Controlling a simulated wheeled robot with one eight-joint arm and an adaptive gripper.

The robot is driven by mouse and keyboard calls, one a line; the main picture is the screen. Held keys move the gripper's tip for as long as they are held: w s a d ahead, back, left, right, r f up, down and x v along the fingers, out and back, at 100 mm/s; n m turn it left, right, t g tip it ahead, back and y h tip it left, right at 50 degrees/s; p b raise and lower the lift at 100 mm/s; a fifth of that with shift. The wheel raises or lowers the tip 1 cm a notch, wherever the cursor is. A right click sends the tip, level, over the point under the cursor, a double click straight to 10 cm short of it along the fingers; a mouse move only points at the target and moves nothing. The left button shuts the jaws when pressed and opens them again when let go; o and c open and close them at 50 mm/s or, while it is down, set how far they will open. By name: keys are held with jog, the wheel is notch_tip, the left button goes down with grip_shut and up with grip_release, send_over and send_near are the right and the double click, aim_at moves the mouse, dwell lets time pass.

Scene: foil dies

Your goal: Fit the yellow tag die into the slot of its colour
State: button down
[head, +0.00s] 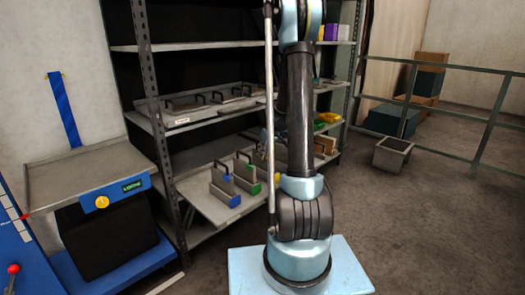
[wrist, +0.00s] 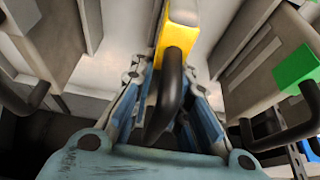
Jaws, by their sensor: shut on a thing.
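In the wrist view my gripper (wrist: 168,85) is shut on the black handle of the yellow tag die (wrist: 179,30). The yellow tag shows just past the fingertips, and the handle runs back between the fingers. In the head view my arm hides the gripper and the held die.
A green tag (wrist: 297,68) with a black handle is close on the right. In the head view, blue-tagged (head: 233,201) and green-tagged (head: 255,188) dies stand on a low shelf board (head: 196,203). Handled plates (head: 186,103) lie on the shelf above. A steel post (head: 160,130) stands left.

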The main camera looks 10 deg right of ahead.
jog(key=shift+f, duration=0.25)
jog(key=c, duration=1.5)
grip_release()
jog(key=shift+c, duration=0.2)
